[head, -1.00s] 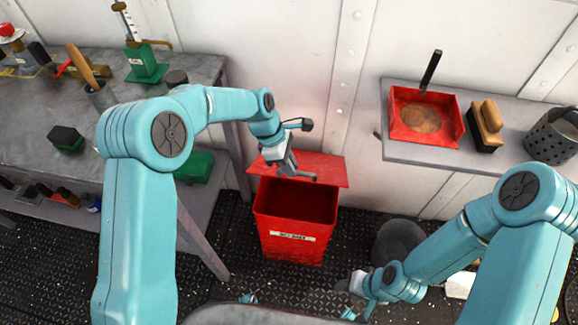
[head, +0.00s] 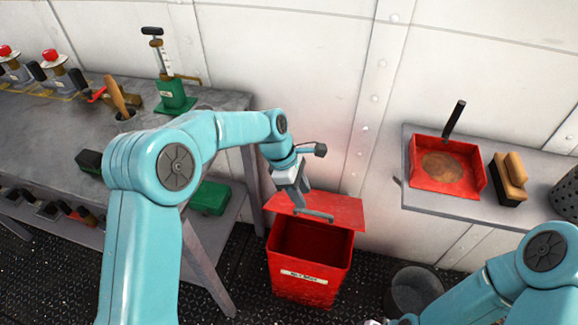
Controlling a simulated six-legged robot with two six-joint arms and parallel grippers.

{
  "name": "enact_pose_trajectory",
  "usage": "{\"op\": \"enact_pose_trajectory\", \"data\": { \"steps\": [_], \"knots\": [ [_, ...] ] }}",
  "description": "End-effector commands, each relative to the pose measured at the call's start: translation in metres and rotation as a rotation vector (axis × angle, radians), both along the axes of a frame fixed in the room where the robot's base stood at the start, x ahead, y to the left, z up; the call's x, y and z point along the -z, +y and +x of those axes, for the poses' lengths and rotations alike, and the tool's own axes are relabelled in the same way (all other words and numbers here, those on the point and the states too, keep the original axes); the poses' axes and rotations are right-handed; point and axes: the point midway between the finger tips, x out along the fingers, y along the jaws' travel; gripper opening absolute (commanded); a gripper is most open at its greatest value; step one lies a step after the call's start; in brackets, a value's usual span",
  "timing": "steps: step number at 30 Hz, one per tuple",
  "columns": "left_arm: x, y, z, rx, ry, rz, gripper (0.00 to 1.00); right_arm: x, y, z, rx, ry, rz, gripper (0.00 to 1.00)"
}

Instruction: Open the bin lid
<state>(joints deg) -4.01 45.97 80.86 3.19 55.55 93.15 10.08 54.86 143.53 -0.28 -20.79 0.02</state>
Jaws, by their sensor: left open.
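The red bin (head: 303,283) stands on the deck against the wall, with a pale label on its front. Its lid (head: 340,211) is raised at the back, tilted toward the wall, and the dark inside of the bin shows. My left gripper (head: 311,212) is open, just in front of the lid and above the bin's back opening; it covers part of the lid. I cannot tell whether it touches the lid. Only part of my right arm shows at the lower right, and its gripper is mostly cut off at the bottom edge (head: 375,322).
A grey workbench (head: 225,102) with a green press (head: 175,97) stands at left. A wall shelf at right (head: 425,196) holds a red dustpan (head: 470,180), a brush (head: 508,178) and a perforated pot (head: 567,195). A dark bucket (head: 412,291) stands right of the bin.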

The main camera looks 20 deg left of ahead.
Motion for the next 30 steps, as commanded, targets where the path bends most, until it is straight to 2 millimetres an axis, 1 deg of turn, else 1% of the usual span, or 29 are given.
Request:
{"op": "enact_pose_trajectory", "data": {
  "steps": [1, 6, 9, 12, 17, 25, 26, 27, 29, 30],
  "knots": [
    [-0.015, 0.006, 0.001, -0.002, -0.005, 0.000, 0.40, -0.003, 0.000, 0.000, 0.000, 0.000, 0.000, 0.43],
    [-0.057, 0.023, 0.002, -0.003, -0.006, 0.000, 0.40, -0.007, 0.000, 0.000, 0.000, 0.000, 0.000, 0.43],
    [-0.077, 0.031, 0.002, -0.003, -0.006, 0.000, 0.40, -0.009, 0.000, 0.000, 0.000, 0.000, 0.000, 0.43],
    [-0.091, 0.037, 0.003, -0.001, -0.006, 0.001, 0.40, -0.011, 0.000, 0.000, 0.000, 0.000, 0.000, 0.43],
    [-0.102, 0.042, 0.002, -0.001, -0.005, 0.001, 0.40, -0.012, 0.000, 0.000, 0.000, 0.000, 0.000, 0.43],
    [-0.104, 0.043, 0.002, -0.001, -0.004, 0.001, 0.40, -0.012, 0.000, 0.000, 0.000, 0.000, 0.000, 0.43],
    [-0.104, 0.043, 0.002, -0.001, -0.004, 0.001, 0.37, -0.012, 0.000, 0.000, 0.000, 0.000, 0.000, 0.43],
    [-0.104, 0.043, 0.002, -0.003, -0.003, 0.001, 0.24, -0.012, 0.000, 0.000, 0.000, 0.000, 0.000, 0.43],
    [-0.104, 0.043, 0.004, -0.027, -0.001, 0.001, 0.04, -0.012, 0.000, 0.000, 0.000, 0.000, 0.000, 0.43],
    [-0.104, 0.042, 0.010, -0.061, -0.020, 0.000, 0.00, -0.012, 0.000, 0.000, 0.000, 0.000, 0.000, 0.43]
  ]
}}
